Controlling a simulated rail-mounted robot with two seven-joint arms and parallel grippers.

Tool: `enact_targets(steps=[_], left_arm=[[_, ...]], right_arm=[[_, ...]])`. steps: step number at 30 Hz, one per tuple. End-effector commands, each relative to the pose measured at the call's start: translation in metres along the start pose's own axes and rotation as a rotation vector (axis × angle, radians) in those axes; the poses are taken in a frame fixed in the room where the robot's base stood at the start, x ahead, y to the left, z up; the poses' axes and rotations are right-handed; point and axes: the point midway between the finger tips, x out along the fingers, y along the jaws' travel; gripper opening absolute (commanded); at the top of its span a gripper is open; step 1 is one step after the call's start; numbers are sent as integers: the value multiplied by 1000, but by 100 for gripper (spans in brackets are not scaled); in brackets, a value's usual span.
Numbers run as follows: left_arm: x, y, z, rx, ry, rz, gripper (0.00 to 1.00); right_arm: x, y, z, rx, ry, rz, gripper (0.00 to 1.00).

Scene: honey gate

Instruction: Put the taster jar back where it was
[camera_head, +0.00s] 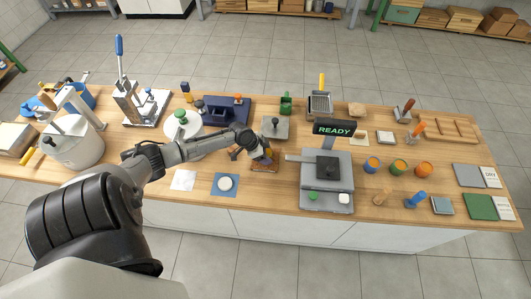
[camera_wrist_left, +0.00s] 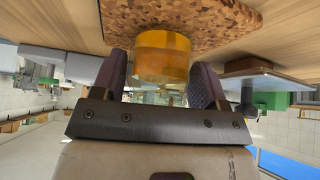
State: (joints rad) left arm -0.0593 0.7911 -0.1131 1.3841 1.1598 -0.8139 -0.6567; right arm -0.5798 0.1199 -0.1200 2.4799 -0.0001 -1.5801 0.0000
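The taster jar is a small amber jar (camera_wrist_left: 162,55), right by a cork mat (camera_wrist_left: 205,18) in the left wrist view. My left gripper (camera_wrist_left: 160,78) has one finger on each side of it, very close to its walls. I cannot tell whether the fingers press on it or whether it rests on the mat. In the head view my left gripper (camera_head: 264,155) is low over the brown mat (camera_head: 264,168) near the table's middle and largely hides the jar. My right gripper is not in view.
A grey scale (camera_head: 327,175) with a READY display (camera_head: 334,129) stands just right of the gripper. A blue mat (camera_head: 218,190) with a white round piece lies to the left. Several orange-topped jars (camera_head: 398,167) stand further right. The table's front edge is close.

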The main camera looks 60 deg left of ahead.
Motion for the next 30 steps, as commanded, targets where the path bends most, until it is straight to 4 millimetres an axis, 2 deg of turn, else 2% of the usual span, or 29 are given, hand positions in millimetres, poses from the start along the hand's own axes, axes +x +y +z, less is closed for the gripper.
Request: enact_targets(steps=[1,6,16,20,30], left_arm=[[0,0,0,0,0,0,72],[0,0,0,0,0,0,86],[-7,0,-1,0,-2,0,86],[-26,0,-1,3,-3,-1,86],[-89,0,-1,2,-3,0,86]], right_arm=[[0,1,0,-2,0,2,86],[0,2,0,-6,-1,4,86],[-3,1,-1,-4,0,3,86],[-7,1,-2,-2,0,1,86],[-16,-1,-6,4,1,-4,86]])
